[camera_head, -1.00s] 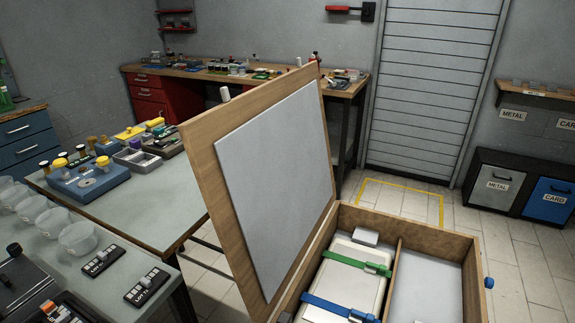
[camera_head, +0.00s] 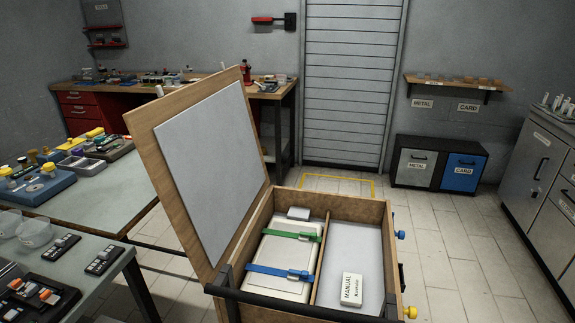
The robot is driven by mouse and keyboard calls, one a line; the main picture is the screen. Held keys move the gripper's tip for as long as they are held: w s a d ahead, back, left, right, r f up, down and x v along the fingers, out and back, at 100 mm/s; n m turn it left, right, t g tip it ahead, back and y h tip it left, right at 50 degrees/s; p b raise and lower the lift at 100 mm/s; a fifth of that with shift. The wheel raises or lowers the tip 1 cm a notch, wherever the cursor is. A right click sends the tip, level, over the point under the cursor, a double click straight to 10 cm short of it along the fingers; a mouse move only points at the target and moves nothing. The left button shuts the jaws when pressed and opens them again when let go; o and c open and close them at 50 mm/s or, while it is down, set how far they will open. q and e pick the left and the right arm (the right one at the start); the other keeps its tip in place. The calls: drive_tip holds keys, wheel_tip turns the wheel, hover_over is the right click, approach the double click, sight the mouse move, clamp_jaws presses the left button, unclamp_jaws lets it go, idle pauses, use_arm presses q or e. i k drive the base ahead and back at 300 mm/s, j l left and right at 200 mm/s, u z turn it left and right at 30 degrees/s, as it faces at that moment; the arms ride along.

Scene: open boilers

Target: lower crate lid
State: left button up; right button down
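The wooden crate (camera_head: 346,208) stands open at the lower middle of the head view. Its lid (camera_head: 160,190), wood with a grey inner panel (camera_head: 212,165), is raised at the crate's left side and leans slightly outward. Inside the left compartment lies a white case (camera_head: 285,262) under a green strap (camera_head: 300,236) and a blue strap (camera_head: 275,271). The right compartment has a grey floor and holds a white box marked MANUAL (camera_head: 351,289). Neither of my grippers shows in the view.
A worktable (camera_head: 110,205) with tools stands close to the left of the lid. A dark bar (camera_head: 300,305) runs along the crate's near edge. Blue and yellow knobs stick out on the crate's right side. The tiled floor (camera_head: 450,255) to the right is clear, with cabinets (camera_head: 545,185) beyond.

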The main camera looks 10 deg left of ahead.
sight(198, 144)
drive_tip(key=j+z, duration=0.15)
drive_tip(key=j, duration=0.35)
drive_tip(key=k+j+z, duration=0.1)
drive_tip(key=j, duration=0.4)
drive_tip(key=k+j+z, duration=0.15)
drive_tip(key=j, duration=0.3)
drive_tip(key=k+j+z, duration=0.1)
drive_tip(key=j, duration=0.4)
drive_tip(key=k+j, duration=0.1)
drive_tip(key=j, duration=0.35)
drive_tip(key=k+j, duration=0.1)
drive_tip(key=j, duration=0.35)
drive_tip(key=k+j, duration=0.1)
drive_tip(key=j, duration=0.35)
drive_tip(key=l+u, duration=0.15)
drive_tip(key=l, duration=0.6)
drive_tip(key=k+l+u, duration=0.2)
drive_tip(key=l, duration=0.55)
drive_tip(key=i, duration=0.05)
